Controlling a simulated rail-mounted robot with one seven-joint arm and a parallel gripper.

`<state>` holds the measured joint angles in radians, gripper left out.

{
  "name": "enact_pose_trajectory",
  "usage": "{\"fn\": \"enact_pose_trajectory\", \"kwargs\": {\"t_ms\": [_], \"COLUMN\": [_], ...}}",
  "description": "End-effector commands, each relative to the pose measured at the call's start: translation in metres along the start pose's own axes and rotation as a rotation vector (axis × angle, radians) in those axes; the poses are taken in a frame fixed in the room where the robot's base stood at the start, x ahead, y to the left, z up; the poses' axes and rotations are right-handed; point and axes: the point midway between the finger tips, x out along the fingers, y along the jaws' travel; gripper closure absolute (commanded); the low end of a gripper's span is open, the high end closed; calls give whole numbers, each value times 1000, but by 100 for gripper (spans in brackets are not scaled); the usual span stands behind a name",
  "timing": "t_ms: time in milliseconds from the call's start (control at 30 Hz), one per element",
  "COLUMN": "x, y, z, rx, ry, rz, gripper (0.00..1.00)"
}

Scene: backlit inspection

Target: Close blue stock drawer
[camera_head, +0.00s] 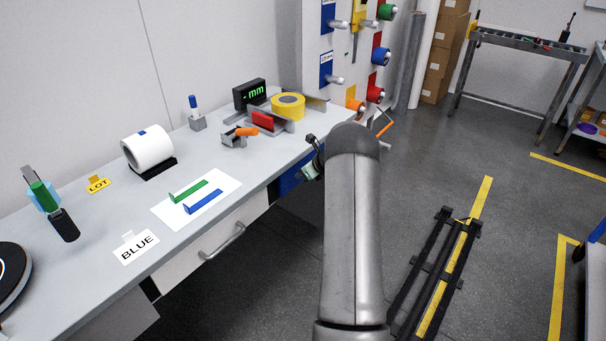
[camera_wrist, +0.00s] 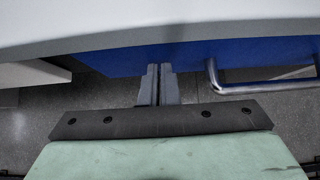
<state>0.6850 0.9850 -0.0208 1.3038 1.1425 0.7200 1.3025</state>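The blue stock drawer (camera_head: 289,183) is under the right part of the workbench, partly hidden behind my arm in the head view. In the wrist view its blue front (camera_wrist: 225,52) runs below the white bench edge, with a metal bar handle (camera_wrist: 262,87) on the right. How far it stands out is hard to tell. My gripper (camera_wrist: 160,68) has its two fingers together with nothing seen between them. The fingertips point at the blue front, left of the handle; I cannot tell if they touch it. In the head view the gripper is mostly hidden by my arm.
The workbench (camera_head: 110,208) overhangs the drawers. A white drawer (camera_head: 205,252) with a bar handle lies to the left of the blue one. A BLUE card (camera_head: 136,248) and a white sheet (camera_head: 226,186) lie on the bench.

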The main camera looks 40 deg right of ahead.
Motion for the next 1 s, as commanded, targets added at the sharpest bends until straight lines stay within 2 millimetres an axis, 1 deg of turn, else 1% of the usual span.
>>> {"fn": "enact_pose_trajectory", "kwargs": {"t_ms": [33, 67, 167, 267, 367, 400, 500, 600, 700, 833, 1000], "x": [3, 2, -3, -14, -29, -42, -67, -89, -106, -120, -127], "y": [4, 4, 4, 5, 6, 5, 5, 4, 5, 4, 5], "z": [9, 9, 3, -10, -26, -21, -22, -23, -24, -25, -25], "rx": [-6, -6, -6, -6, -7, -10, -10, -9, -8, -8, -7], "ry": [-14, -14, -14, -11, -7, -8, -7, -5, -4, -4, -2], "rz": [4, 4, 4, 5, 5, 3, 4, 3, 4, 5, 6], "gripper": [100, 100, 100, 100, 100, 100, 100, 100, 100, 100, 100]}}
